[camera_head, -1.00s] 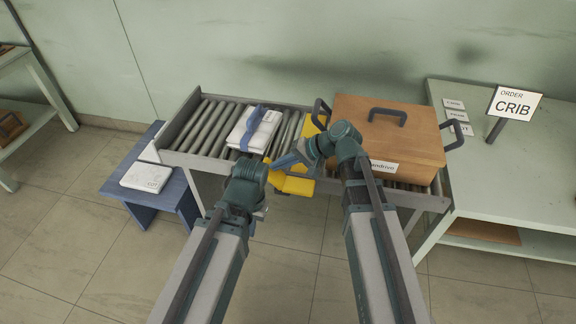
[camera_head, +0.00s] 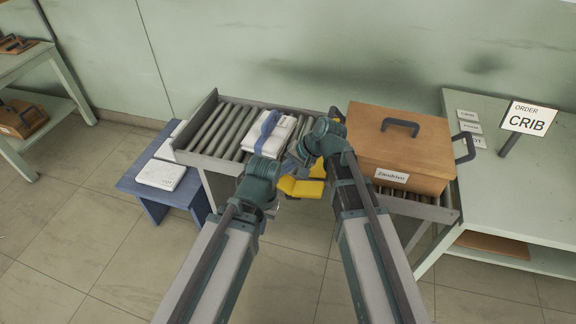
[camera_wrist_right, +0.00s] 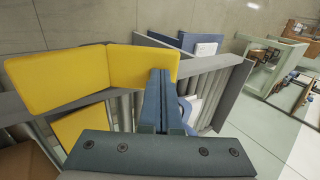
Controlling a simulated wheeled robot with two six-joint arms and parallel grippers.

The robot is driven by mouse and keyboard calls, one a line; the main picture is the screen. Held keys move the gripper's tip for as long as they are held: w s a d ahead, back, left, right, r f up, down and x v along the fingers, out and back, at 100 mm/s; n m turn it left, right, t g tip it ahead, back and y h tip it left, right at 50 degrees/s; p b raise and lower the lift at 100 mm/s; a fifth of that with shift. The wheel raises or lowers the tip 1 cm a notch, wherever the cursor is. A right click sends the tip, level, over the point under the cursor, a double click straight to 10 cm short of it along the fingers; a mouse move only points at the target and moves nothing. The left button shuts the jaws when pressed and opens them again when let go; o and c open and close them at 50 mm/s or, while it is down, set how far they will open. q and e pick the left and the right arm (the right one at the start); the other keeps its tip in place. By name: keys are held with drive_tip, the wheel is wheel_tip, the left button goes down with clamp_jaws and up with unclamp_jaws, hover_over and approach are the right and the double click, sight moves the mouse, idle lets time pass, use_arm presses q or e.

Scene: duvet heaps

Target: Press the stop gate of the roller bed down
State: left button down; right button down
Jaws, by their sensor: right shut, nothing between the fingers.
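The yellow stop gate (camera_head: 302,188) is at the middle of the roller bed (camera_head: 192,158), largely hidden behind my arms in the head view. In the right wrist view its yellow panels (camera_wrist_right: 65,80) fill the upper left. My right gripper (camera_wrist_right: 160,78) is shut and empty, its fingers beside the right edge of the yellow panel; I cannot tell whether they touch. In the head view the right gripper (camera_head: 292,162) is partly hidden beside the gate. My left arm's wrist is just left of the gate; its fingers are not clearly seen.
A folded white bundle with a blue strap (camera_head: 268,135) lies on the rollers left of the gate. A brown case (camera_head: 400,150) stands on the right end.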

drive_tip(key=a+h, duration=0.1)
drive_tip(key=w+a+f+g+h, duration=0.1)
drive_tip(key=shift+a+f+h+p, duration=0.15)
drive_tip(key=shift+a+h+p, duration=0.1)
drive_tip(key=shift+h+p, duration=0.15)
drive_tip(key=shift+w+a+f+h, duration=0.1)
drive_tip(key=shift+a+f+h, duration=0.15)
drive_tip(key=shift+h, duration=0.15)
drive_tip(key=shift+w+a+f+g+h+b, duration=0.15)
drive_tip(key=shift+a+f+g+h+b, duration=0.35)
drive_tip(key=shift+f+h, duration=0.35)
drive_tip(key=shift+a+f+b, duration=0.3)
drive_tip(key=shift+f+b, duration=0.1)
drive_tip(key=shift+b, duration=0.05)
drive_tip(key=shift+s+a+f, duration=0.1)
drive_tip(key=shift+s, duration=0.1)
